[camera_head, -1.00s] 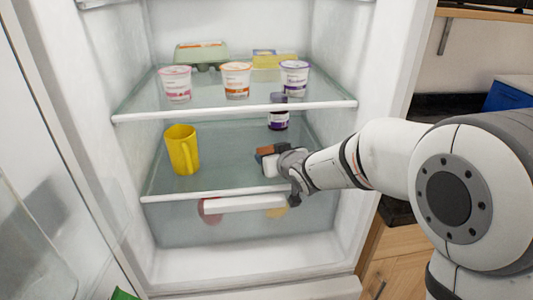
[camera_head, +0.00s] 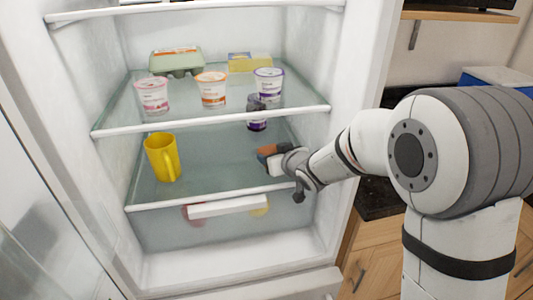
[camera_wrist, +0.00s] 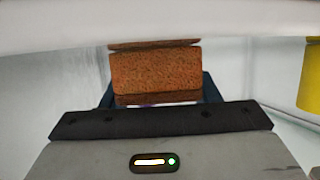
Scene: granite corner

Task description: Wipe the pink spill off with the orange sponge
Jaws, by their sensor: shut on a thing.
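The orange sponge (camera_head: 268,150) is between the fingers of my gripper (camera_head: 270,158), over the right part of the middle glass shelf (camera_head: 215,172) of the open fridge. In the wrist view the sponge (camera_wrist: 155,73) shows as a brown-orange block, and my gripper (camera_wrist: 155,98) is shut on it. I cannot tell whether the sponge touches the shelf. I cannot make out the pink spill in either view.
A yellow mug (camera_head: 160,158) stands left on the same shelf, and a dark jar (camera_head: 256,118) stands behind the sponge. The upper shelf (camera_head: 215,121) holds several yogurt cups, an egg carton (camera_head: 176,62) and a yellow box (camera_head: 250,62). The middle shelf's centre is clear.

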